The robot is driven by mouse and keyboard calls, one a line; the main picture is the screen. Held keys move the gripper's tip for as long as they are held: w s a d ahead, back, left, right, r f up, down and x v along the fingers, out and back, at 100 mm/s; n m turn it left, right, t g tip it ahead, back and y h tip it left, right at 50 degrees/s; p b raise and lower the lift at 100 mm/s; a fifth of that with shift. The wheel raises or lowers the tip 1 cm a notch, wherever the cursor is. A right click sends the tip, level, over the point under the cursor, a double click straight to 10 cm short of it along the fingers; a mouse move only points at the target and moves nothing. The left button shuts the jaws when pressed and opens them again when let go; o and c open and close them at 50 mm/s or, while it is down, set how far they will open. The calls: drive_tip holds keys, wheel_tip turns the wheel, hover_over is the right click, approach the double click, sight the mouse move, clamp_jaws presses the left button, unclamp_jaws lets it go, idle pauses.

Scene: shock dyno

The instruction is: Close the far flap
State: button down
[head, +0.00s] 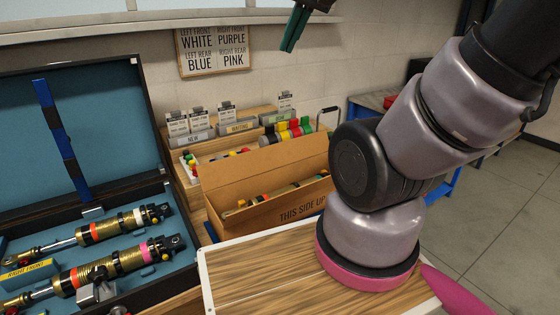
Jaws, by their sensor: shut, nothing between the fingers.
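An open cardboard box (309,204) marked "THIS SIDE UP" stands on the bench in the middle of the head view. Its far flap (262,168) stands up along the back edge. A gold shock absorber (275,196) lies inside, partly hidden by the front of the box. My gripper (290,46) is at the top of the view, above the box in the picture and apart from it. Its dark green fingers are together and hold nothing.
An open black case (92,122) with teal lining and shock absorbers is at left. Labelled trays (237,128) with coloured parts stand behind the box. My arm covers the right side.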

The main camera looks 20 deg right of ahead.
drive_tip(key=w+f+n+g, duration=0.2)
drive_tip(key=w+f, duration=0.1)
drive_tip(key=w, duration=0.5)
drive_tip(key=n+g+h, duration=0.1)
drive_tip(key=g, duration=0.2)
hover_over(272, 157)
drive_tip(key=s, duration=0.4)
wheel_tip(272, 157, down, 5)
drive_tip(key=w+f+n+g+h, duration=0.1)
drive_tip(key=w+f+g, duration=0.1)
drive_tip(key=w+f, duration=0.45)
drive_tip(key=w+f+n+g, duration=0.1)
drive_tip(key=w+f+n, duration=0.15)
drive_tip(key=f, duration=0.75)
drive_tip(key=shift+m, duration=0.35)
drive_tip(key=f, duration=0.6)
drive_tip(key=s+f, duration=0.1)
drive_tip(key=f, duration=0.2)
drive_tip(key=shift+d+f, duration=0.1)
drive_tip(key=shift+d, duration=0.25)
drive_tip(key=shift+s+d+r+t, duration=0.1)
drive_tip(key=shift+s+r+t, duration=0.1)
drive_tip(key=shift+s+t, duration=0.1)
